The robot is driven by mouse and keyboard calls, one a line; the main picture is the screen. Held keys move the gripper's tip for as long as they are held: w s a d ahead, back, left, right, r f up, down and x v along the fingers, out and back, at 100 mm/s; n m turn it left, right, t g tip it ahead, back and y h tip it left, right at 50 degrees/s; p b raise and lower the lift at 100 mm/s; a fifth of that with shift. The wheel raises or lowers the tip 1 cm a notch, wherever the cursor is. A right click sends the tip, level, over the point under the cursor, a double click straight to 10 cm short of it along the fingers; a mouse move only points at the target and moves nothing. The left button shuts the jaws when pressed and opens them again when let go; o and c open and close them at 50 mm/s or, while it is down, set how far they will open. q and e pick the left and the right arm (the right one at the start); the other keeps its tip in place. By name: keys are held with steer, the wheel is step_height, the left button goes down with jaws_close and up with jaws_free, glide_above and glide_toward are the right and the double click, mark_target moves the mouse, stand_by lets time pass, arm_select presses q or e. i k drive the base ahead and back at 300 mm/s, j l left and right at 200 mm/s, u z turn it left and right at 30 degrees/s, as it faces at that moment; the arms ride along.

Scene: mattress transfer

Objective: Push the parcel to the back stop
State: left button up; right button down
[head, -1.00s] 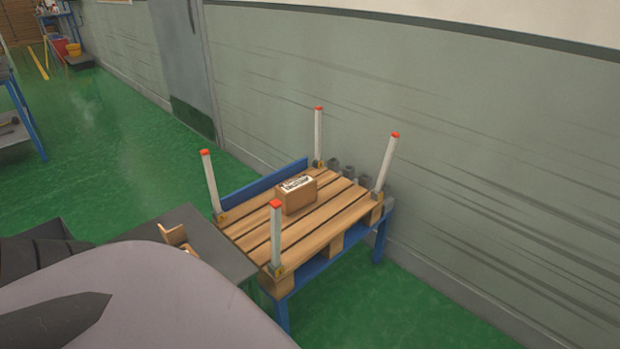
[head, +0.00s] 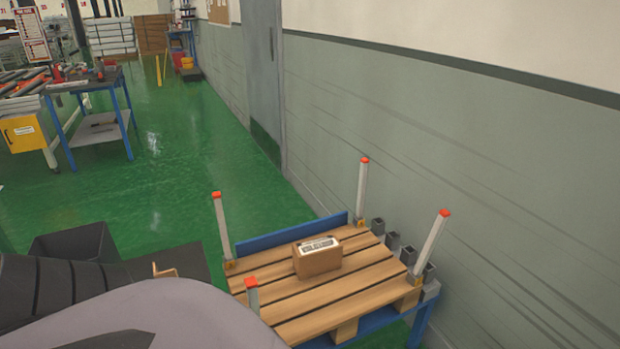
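The parcel (head: 317,257) is a small brown box with a white label on top. It sits on the slatted wooden pallet (head: 365,285), near its middle. The blue board (head: 292,234) along the pallet's far edge looks like the back stop. A gap of bare slats shows between parcel and board. Neither of my grippers can be made out in the head view.
White posts with red tops stand at the pallet's corners, one at the far left (head: 222,228) and one at the right (head: 431,242). Grey blocks (head: 393,241) line the wall side. A blue-legged workbench (head: 88,110) stands far left. Green floor beyond the pallet is clear.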

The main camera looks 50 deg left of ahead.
mark_target(315, 257)
steer(key=i+u, duration=0.15)
steer(key=u, duration=0.25)
steer(key=i+u, duration=0.15)
steer(key=u, duration=0.2)
steer(key=i+l+u, duration=0.1)
steer(key=u, duration=0.3)
steer(key=i+u, duration=0.1)
steer(key=u, duration=0.3)
steer(key=i+l+u, duration=0.1)
steer(key=u, duration=0.3)
steer(key=i+l+u, duration=0.1)
steer(key=u, duration=0.3)
steer(key=i+l+u, duration=0.1)
steer(key=u, duration=0.3)
steer(key=i+l+u, duration=0.2)
steer(key=u, duration=0.2)
steer(key=i, duration=0.1)
